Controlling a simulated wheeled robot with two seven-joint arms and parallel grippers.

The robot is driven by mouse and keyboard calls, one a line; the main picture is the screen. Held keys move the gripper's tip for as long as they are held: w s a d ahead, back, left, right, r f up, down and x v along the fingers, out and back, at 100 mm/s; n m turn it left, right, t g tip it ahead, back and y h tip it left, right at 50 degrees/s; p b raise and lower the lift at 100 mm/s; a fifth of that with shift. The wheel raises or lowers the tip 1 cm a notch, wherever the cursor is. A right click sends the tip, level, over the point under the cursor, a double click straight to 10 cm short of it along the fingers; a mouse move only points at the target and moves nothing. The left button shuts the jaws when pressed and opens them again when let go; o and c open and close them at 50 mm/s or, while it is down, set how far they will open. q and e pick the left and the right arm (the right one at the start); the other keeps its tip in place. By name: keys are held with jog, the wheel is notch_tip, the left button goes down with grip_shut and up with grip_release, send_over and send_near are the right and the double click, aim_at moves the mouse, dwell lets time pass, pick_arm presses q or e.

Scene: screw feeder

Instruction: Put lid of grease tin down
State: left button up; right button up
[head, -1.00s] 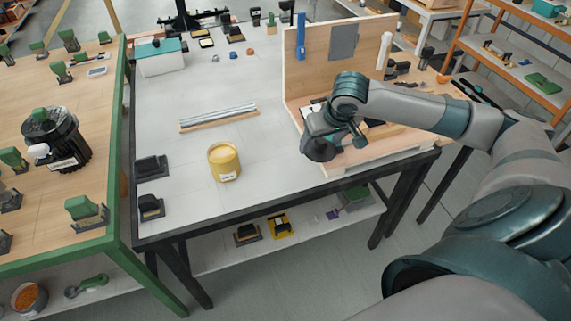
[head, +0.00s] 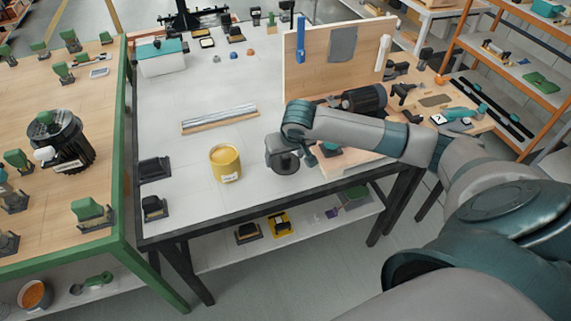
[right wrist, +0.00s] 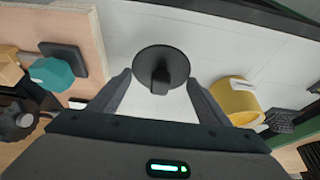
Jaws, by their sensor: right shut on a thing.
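The yellow grease tin (head: 226,165) stands upright and open on the grey-white table, with its pale yellow content showing. It also shows at the right of the right wrist view (right wrist: 236,101). My right gripper (head: 286,158) is just right of the tin. It is shut on the round black lid (right wrist: 160,58), whose raised knob lies between the fingers (right wrist: 158,80). In the head view the lid (head: 287,167) shows as a dark disc under the gripper. I cannot tell whether it touches the table. My left gripper is out of view.
A wooden fixture with an upright panel (head: 310,70) stands right of the gripper, with a dark motor (head: 364,101) on it. A metal bar on a wooden strip (head: 220,119) lies behind the tin. Black holders (head: 154,168) stand at the table's left edge. The table between is clear.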

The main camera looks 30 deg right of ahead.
aim_at(286, 162)
jog(key=shift+f+p, duration=0.6)
jog(key=shift+f, duration=1.4)
jog(key=shift+f, duration=0.1)
jog(key=o, duration=1.3)
jog(key=b+v, duration=0.1)
jog(key=v, duration=1.1)
jog(key=shift+b, duration=0.3)
